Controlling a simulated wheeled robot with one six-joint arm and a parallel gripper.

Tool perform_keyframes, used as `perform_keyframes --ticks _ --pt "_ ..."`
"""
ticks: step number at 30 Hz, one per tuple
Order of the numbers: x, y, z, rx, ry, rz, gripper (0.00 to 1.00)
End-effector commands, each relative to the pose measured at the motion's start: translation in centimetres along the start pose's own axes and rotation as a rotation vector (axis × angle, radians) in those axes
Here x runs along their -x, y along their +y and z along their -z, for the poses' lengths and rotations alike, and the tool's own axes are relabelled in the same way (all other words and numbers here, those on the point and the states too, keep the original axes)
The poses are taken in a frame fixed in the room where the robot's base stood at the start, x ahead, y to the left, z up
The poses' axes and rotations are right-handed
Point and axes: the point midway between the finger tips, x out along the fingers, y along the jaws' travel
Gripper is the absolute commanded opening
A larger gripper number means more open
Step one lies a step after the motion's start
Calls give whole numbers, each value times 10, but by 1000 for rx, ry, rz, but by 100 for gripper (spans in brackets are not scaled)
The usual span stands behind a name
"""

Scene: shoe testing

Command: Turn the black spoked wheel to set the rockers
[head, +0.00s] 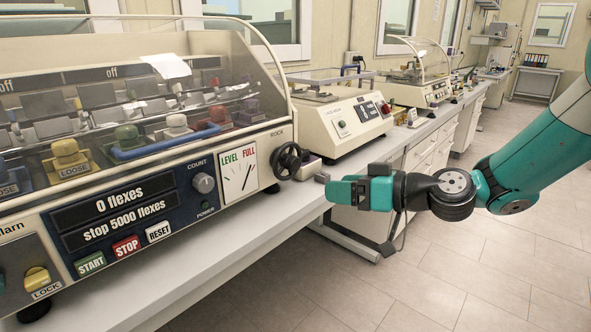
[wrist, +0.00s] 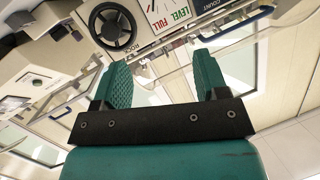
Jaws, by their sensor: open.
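The black spoked wheel (head: 288,160) stands on the right end of the flexing machine (head: 150,200), under the word ROCK. It also shows in the wrist view (wrist: 111,27) at the upper left, beside the white LEVEL/FULL gauge. The gauge (head: 237,173) sits just left of the wheel in the head view, with a thin needle on its face. The rockers (head: 100,95) are partly hidden under the clear cover. My gripper (head: 326,184) is right of the wheel and a little lower, apart from it. In the wrist view its teal fingers (wrist: 160,66) are spread and empty.
The display reads 0 flexes, stop 5000 flexes. START (head: 90,264), STOP (head: 126,246) and RESET (head: 159,231) buttons are on the front. A second cream machine (head: 340,115) stands behind the wheel on the bench (head: 215,255). The floor in front is clear.

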Motion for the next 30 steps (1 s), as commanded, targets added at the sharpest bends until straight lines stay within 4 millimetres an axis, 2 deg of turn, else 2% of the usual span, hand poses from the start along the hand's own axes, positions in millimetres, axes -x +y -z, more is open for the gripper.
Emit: perform_keyframes --ticks 1,3,7,11,14,30 --pt "-3 24 -8 -5 66 -34 67" --pt "-5 47 -10 0 145 -79 67" --pt "-3 73 -15 2 231 -140 67" --pt "-7 81 -14 6 255 -160 67" --pt "-18 82 -9 7 254 -158 67" --pt "-131 99 20 8 252 -156 67"
